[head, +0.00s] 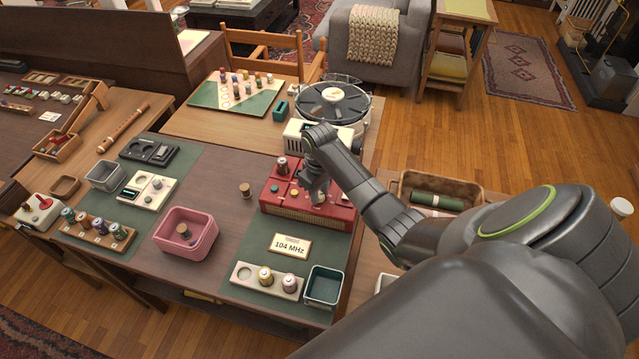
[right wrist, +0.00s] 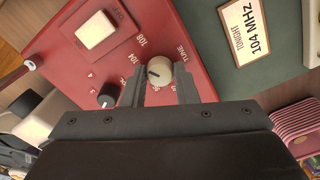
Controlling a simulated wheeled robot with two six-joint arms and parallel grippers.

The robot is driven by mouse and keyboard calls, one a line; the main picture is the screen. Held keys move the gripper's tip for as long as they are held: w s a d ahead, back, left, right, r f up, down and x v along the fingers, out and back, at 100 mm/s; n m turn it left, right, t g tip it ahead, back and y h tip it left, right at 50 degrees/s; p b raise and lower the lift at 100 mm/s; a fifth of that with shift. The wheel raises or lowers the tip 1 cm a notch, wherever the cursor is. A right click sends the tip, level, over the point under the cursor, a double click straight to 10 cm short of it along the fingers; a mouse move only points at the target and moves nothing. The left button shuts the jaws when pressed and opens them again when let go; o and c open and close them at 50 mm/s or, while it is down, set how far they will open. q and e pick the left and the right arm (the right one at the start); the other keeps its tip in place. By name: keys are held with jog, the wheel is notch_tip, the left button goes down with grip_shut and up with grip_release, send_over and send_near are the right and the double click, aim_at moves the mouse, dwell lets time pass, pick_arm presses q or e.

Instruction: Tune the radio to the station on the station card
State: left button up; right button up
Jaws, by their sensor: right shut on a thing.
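The red radio (head: 283,208) stands on a green mat at the right of the table. It also shows in the right wrist view (right wrist: 80,62), with a cream tuning knob (right wrist: 159,70) marked TUNE, a dark knob (right wrist: 108,95) and a cream switch (right wrist: 96,32). The station card (head: 291,246) reads 104 MHz and lies in front of the radio; it shows too in the right wrist view (right wrist: 250,32). My right gripper (right wrist: 160,82) is shut on the tuning knob, one finger on each side. The knob's dark pointer line is visible. My left gripper is not in view.
A pink tub (head: 186,240), a cream spool holder (head: 247,274) and a dark green bin (head: 323,291) stand near the front. A turntable (head: 333,97) is behind the radio. Bare tabletop (head: 225,172) lies left of the radio.

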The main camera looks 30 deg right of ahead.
jog(key=shift+r+n+p, duration=0.1)
jog(key=shift+n+p, duration=0.7)
jog(key=shift+n, duration=0.5)
jog(key=o, duration=1)
notch_tip(320, 180, up, 17)
jog(key=p, duration=0.4)
jog(key=shift+r, duration=0.15)
